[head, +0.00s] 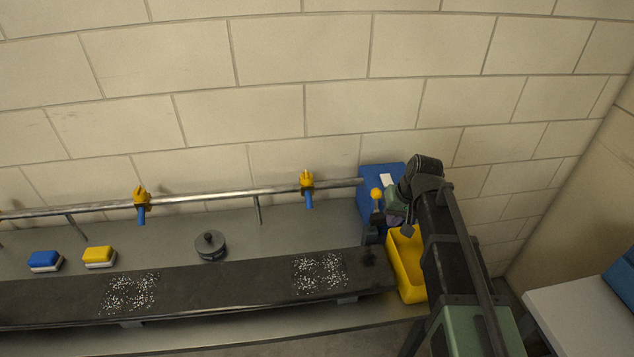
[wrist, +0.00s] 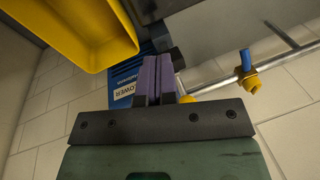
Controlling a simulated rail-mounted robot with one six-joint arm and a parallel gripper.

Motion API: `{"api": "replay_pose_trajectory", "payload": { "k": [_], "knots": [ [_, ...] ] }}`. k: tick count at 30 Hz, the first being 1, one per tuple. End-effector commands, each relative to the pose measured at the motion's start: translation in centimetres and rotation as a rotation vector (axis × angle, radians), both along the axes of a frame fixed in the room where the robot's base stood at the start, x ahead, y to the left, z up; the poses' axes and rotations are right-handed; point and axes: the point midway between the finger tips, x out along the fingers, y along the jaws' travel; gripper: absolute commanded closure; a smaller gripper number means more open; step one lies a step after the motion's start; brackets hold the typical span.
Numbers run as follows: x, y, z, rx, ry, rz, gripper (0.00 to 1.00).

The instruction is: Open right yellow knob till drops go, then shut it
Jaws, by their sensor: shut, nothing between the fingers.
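The right yellow knob (head: 307,180) sits on the metal pipe, with a blue spout hanging below it. It also shows at the right of the wrist view (wrist: 252,83). White drops (head: 319,272) speckle the dark strip below it. The left yellow knob (head: 141,193) has a like blue spout and its own patch of white drops (head: 130,293). My gripper (wrist: 158,62) has purple fingers shut together, with nothing between them. In the head view it is right of the right knob, by the blue box and partly hidden by my arm. It is apart from the knob.
The blue box (head: 369,201) with a yellow ball-topped lever (head: 376,193) stands at the pipe's right end. A yellow bin (head: 407,270) is in front of it. A dark round lidded weight (head: 210,246) and two sponges, blue (head: 44,260) and yellow (head: 98,256), lie left.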

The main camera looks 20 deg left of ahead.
Motion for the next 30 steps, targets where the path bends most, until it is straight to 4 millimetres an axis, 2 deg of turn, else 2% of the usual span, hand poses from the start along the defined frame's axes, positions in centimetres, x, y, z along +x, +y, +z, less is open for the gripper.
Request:
{"api": "replay_pose_trajectory", "payload": {
  "k": [1,3,6,9,16,20,30],
  "knots": [
    [4.5,4.9,2.4,0.066,-0.021,0.06,1.0],
    [8.1,10.3,3.7,0.167,-0.058,0.129,1.0],
    [12.3,15.1,4.6,0.286,-0.114,0.189,1.0],
    [14.1,16.7,5.2,0.369,-0.176,0.22,1.0],
    [13.8,16.9,4.5,0.369,-0.195,0.238,1.0],
    [14.1,18.0,2.5,0.368,-0.195,0.239,1.0],
    [14.9,22.3,-3.6,0.368,-0.193,0.238,1.0]
  ]
}}
